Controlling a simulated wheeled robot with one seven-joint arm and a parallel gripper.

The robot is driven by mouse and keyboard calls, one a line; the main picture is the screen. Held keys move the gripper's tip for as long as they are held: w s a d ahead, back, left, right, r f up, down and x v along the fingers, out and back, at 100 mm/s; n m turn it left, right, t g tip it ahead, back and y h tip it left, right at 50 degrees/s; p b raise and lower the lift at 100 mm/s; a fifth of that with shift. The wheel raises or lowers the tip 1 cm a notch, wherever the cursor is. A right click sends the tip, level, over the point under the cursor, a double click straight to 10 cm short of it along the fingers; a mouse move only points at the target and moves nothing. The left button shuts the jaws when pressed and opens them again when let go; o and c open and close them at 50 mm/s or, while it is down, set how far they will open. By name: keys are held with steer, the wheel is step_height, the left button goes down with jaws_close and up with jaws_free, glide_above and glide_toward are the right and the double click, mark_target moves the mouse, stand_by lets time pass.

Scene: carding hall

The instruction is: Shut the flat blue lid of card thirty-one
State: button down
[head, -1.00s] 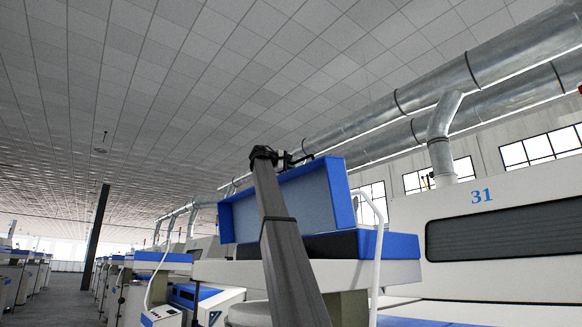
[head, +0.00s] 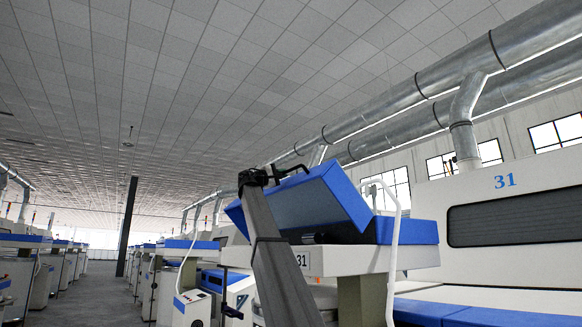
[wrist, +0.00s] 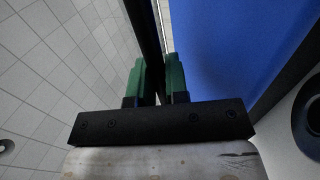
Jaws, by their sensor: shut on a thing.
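The flat blue lid (head: 305,212) stands tilted, part way open, above the blue-edged box (head: 408,231) of the machine in the head view. The number 31 is on a small plate below it and on the machine's white body (head: 480,195). My gripper (head: 278,175) is at the lid's upper left edge, largely hidden behind my arm. In the wrist view, my gripper's green fingers (wrist: 155,80) are shut on a dark bar, the lid's handle (wrist: 148,40). The blue lid face (wrist: 225,45) fills the area to the right of the fingers.
A white curved rail (head: 394,250) rises beside the box on the right. A row of similar machines (head: 180,255) runs back at the left along an open aisle (head: 85,290). A dark column (head: 126,228) stands there. Metal ducts (head: 430,95) run overhead.

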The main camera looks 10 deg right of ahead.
steer(key=s+a+f+h, duration=0.1)
steer(key=a+f+h, duration=0.1)
steer(key=f, duration=1)
steer(key=s+a+f+t+h, duration=0.1)
steer(key=a+f+h, duration=0.1)
steer(key=f, duration=1.1)
steer(key=shift+a+h, duration=0.3)
steer(key=shift+a, duration=0.15)
steer(key=shift+s, duration=0.15)
steer(key=c, duration=1.3)
jaws_free()
steer(key=shift+f, duration=0.1)
steer(key=shift+o, duration=0.8)
steer(key=shift+t, duration=0.4)
steer(key=v, duration=1)
steer(key=shift+a+f, duration=0.15)
steer(key=shift+a, duration=0.15)
